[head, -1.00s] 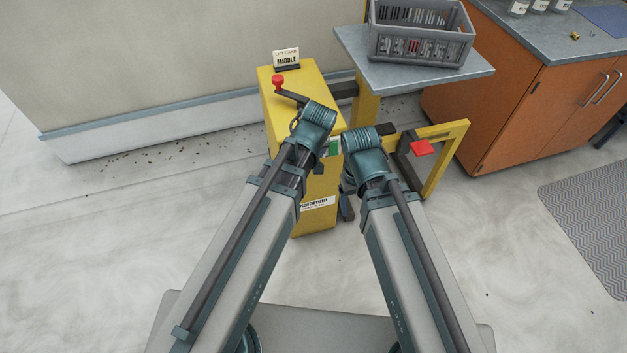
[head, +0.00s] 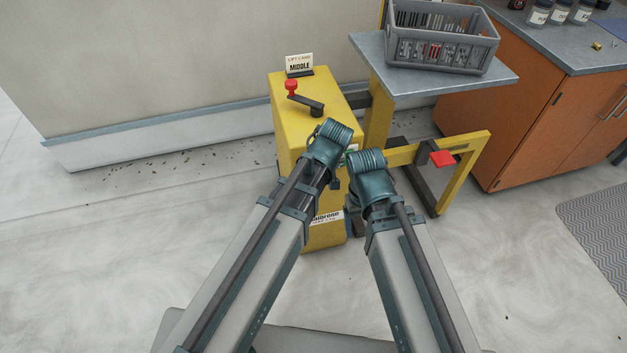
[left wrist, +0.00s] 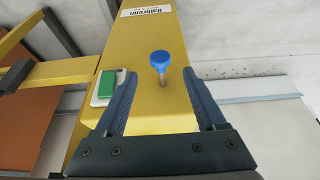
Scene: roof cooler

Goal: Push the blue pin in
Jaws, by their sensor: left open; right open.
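The blue pin (left wrist: 162,60) has a round blue knob on a metal shaft. It stands out from the yellow housing (head: 304,95) in the left wrist view. My left gripper (left wrist: 160,76) is open, with one finger on each side of the pin and visible gaps to both. I cannot tell how deep the fingers reach. In the head view the pin and the left fingers are hidden behind my left arm. My right gripper (head: 354,218) is open and empty, low beside the yellow housing and mostly hidden by its wrist.
A green button (left wrist: 107,83) sits close to the left finger. A red-knobbed crank (head: 303,97) and a "MIDDLE" sign (head: 299,65) top the housing. A grey platform (head: 498,83) carries a grey crate (head: 441,66). A red pedal-like part (head: 442,158) is at right.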

